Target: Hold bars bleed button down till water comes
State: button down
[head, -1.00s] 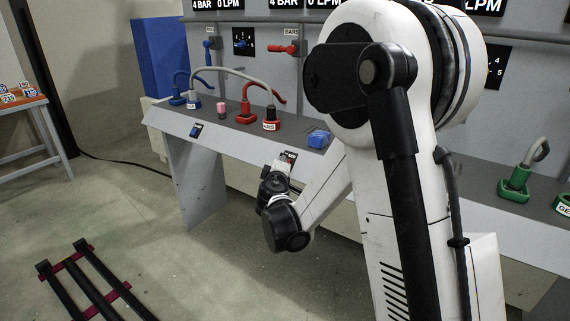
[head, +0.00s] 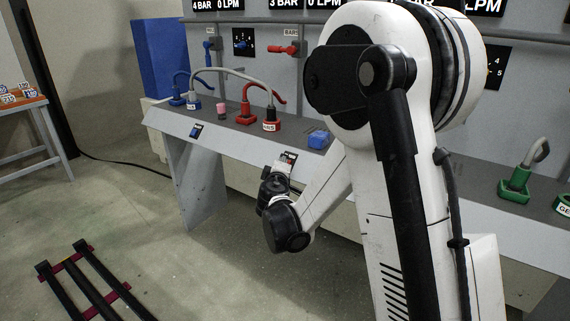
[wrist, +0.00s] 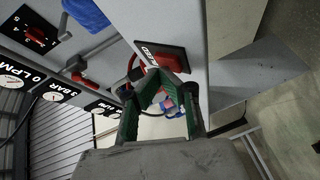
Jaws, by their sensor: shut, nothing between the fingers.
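The bleed button is a red knob (wrist: 172,62) on a black plate lettered "EED", on the bench's front face in the wrist view. The same plate (head: 289,157) shows small in the head view, just beyond my wrist. My gripper (wrist: 165,79) has green fingers, shut and empty, with the tips close to the red button. I cannot tell whether they touch or press it. In the head view my wrist hides the fingers. I see no water.
A display (head: 324,4) reads 3 BAR, 0 LPM. A black rack (head: 88,280) lies on the floor at lower left.

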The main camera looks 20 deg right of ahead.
dwell(0.7)
jog(key=shift+s+a+r+p, duration=0.35)
jog(key=shift+a+r, duration=0.1)
jog(key=shift+r, duration=0.15)
jog(key=shift+r, duration=0.1)
jog(key=s+a+r+p, duration=0.2)
jog(key=r, duration=0.1)
jog(key=shift+s+a+r, duration=0.15)
jog(key=shift+a, duration=0.2)
